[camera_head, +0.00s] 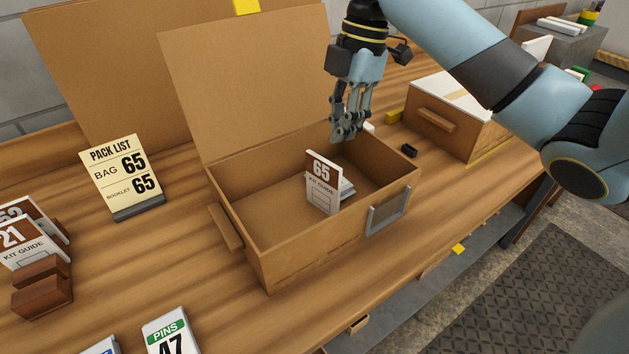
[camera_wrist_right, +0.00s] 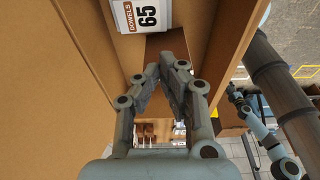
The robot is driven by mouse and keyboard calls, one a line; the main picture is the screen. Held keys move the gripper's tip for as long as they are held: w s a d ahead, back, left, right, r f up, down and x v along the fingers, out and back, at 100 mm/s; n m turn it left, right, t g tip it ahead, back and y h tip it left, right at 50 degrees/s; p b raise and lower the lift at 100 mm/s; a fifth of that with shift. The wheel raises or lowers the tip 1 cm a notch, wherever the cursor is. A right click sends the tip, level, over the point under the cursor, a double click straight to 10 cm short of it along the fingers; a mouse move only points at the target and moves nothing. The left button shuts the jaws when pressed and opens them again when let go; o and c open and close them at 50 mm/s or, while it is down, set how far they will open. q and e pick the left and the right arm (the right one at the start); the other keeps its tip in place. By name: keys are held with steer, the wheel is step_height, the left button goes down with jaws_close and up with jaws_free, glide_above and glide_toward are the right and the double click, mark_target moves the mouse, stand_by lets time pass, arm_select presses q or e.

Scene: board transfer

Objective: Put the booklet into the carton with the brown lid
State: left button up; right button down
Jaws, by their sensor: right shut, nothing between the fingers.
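The carton (camera_head: 262,240) stands on the table with its brown lid (camera_head: 245,85) open and tipped back. The booklet (camera_head: 323,184), white and brown and marked 65 KIT GUIDE, stands inside it, roughly upright, near the front wall. A white packet (camera_head: 347,189) lies partly hidden behind it. In the right wrist view a packet marked DOWELS 65 (camera_wrist_right: 140,14) shows inside the carton walls. My right gripper (camera_head: 343,135) is shut and empty above the carton's back right part, apart from the booklet; its fingertips also show in the right wrist view (camera_wrist_right: 166,72). My left gripper is not seen.
A second carton (camera_head: 450,125) with a white top stands to the right. A pack list card (camera_head: 125,176) reads bag 65, booklet 65. Other booklets (camera_head: 28,240) stand in a brown holder (camera_head: 43,290) at left. A PINS 47 packet (camera_head: 170,333) is at the front edge.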

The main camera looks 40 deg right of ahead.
steer(key=shift+f, duration=0.1)
stand_by(0.4)
steer(key=shift+f+b, duration=1.2)
steer(key=shift+f, duration=1.25)
steer(key=s+a+p, duration=0.1)
steer(key=a+p, duration=0.1)
steer(key=a, duration=0.7)
steer(key=shift+r, duration=0.15)
step_height(320, 180, up, 8)
steer(key=p, duration=0.9)
